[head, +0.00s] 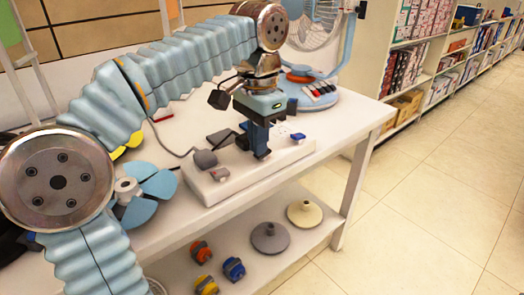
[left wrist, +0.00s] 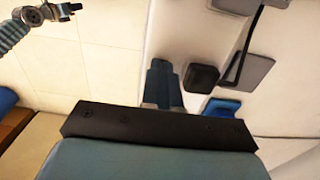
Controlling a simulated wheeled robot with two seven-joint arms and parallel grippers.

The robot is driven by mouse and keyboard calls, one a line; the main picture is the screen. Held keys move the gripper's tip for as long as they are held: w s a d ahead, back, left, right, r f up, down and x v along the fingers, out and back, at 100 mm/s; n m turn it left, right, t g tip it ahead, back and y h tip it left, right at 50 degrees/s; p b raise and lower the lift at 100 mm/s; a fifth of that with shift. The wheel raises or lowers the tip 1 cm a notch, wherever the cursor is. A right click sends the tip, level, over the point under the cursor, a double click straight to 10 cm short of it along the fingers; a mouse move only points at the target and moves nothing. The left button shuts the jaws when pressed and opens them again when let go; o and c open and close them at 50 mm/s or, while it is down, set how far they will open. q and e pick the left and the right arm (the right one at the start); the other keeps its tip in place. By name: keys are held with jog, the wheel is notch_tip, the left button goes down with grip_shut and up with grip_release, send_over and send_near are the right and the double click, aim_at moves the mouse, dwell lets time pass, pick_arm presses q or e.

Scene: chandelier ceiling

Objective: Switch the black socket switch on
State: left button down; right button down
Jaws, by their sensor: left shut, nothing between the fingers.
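The white socket strip (head: 238,172) lies on the white table. My left gripper (head: 262,154) points down over its middle, shut and empty. In the left wrist view, the shut fingers (left wrist: 162,84) are just left of the black switch (left wrist: 200,78). I cannot tell whether they touch it or which way it is tilted. In the head view the fingers partly hide the black switch's area. A blue switch (head: 298,136) stands right of the fingers; it also shows in the left wrist view (left wrist: 222,107). A grey arm end, likely my right gripper (left wrist: 60,10), shows small at upper left.
A grey plug (head: 205,159) with a cord sits at the strip's left end. A fan (head: 310,25) stands behind on the table. The lower shelf holds several small coloured parts and two discs. Store shelves (head: 425,50) stand to the right, with open floor (head: 400,210) before them.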

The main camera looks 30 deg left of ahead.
pick_arm(q)
notch_tip(320, 180, up, 3)
jog(key=shift+p, duration=1.2)
notch_tip(320, 180, up, 2)
jog(key=shift+r+p, duration=0.1)
jog(key=shift+p, duration=0.95)
jog(key=shift+r+p, duration=0.4)
jog(key=shift+r, duration=0.35)
